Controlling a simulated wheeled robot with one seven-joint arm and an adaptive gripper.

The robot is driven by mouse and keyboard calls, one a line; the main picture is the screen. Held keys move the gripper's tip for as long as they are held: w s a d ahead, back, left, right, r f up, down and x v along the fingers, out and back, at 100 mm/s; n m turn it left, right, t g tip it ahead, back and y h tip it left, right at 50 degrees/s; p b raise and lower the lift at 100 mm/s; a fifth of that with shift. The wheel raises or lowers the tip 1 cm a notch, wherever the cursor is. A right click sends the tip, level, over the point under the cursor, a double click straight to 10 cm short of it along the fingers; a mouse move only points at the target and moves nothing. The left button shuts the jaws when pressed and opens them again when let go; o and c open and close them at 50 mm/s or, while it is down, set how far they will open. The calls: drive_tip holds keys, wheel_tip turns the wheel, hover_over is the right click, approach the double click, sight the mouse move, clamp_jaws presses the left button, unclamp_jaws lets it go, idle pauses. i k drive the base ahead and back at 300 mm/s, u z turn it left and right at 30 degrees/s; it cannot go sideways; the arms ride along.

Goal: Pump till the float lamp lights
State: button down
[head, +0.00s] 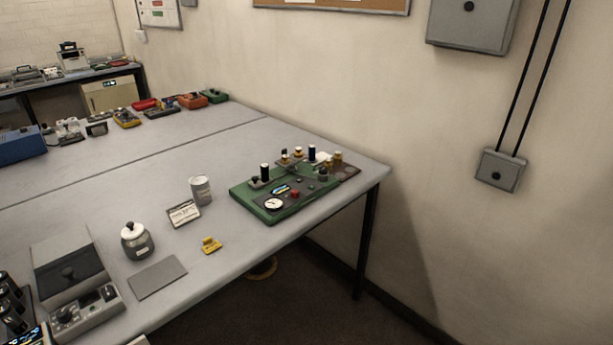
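A green panel unit (262,203) lies near the right end of the grey table. On it are a round white gauge (273,203), a small red part (295,194) and a small blue-lit display (281,189). Black-topped and brass-coloured upright parts (298,153) stand along its back and right side. I cannot tell which part is the pump or the float lamp, or whether any lamp is lit. My gripper is not in view.
Left of the panel stand a grey can (200,190), a small sign (184,214), a yellow piece (211,244), a white-lidded jar (137,241), a grey mat (157,278) and a grey device (75,290). Several coloured devices line the back. The table's middle is clear.

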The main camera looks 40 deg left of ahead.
sight(323, 170)
drive_tip(key=u, duration=1.8)
drive_tip(key=i, duration=0.45)
drive_tip(key=z, duration=0.15)
